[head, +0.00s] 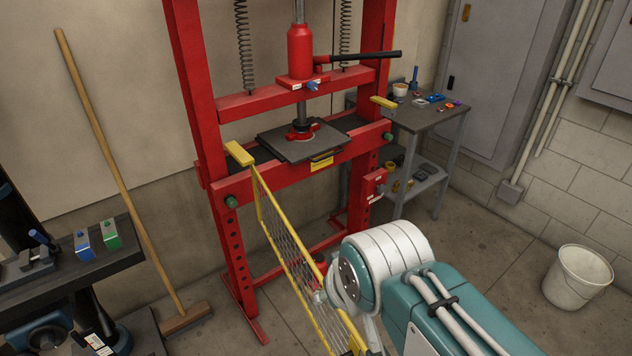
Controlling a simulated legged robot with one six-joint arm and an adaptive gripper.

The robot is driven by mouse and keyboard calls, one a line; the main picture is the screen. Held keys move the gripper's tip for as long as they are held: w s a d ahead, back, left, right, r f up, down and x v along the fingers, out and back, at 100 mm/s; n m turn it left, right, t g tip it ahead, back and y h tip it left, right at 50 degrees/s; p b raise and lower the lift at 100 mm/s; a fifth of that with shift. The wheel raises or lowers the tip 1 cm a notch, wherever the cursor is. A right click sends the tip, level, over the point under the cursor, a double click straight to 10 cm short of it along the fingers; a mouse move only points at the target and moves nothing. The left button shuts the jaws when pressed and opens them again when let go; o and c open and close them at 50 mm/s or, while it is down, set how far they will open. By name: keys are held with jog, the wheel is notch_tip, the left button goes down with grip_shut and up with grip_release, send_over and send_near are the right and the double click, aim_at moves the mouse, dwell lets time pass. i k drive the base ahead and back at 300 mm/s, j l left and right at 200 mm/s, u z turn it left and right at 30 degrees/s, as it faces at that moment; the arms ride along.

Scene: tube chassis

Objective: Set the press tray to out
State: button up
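The red hydraulic press (270,185) stands in the middle of the head view. Its press tray (290,147) is a dark flat plate on the red crossbeam, below the ram. A yellow label or grip (321,163) is at the tray's front edge. The tray's front edge reaches slightly over the front of the beam; its exact slide position is hard to tell. My teal and white arm is at the bottom right, apart from the tray. My gripper does not show.
A yellow mesh guard (290,260) extends from the press's left side toward the bottom centre, beside my arm. A side table (428,118) with small parts stands right of the press. A workbench (75,270) and a broom (110,165) are left. A white bucket (578,280) stands right.

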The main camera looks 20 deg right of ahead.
aim_at(327, 138)
jog(key=l, duration=0.75)
jog(key=i+l, duration=0.65)
jog(key=l, duration=0.3)
jog(key=i+l, duration=0.35)
jog(key=l+z, duration=0.05)
jog(key=l, duration=0.05)
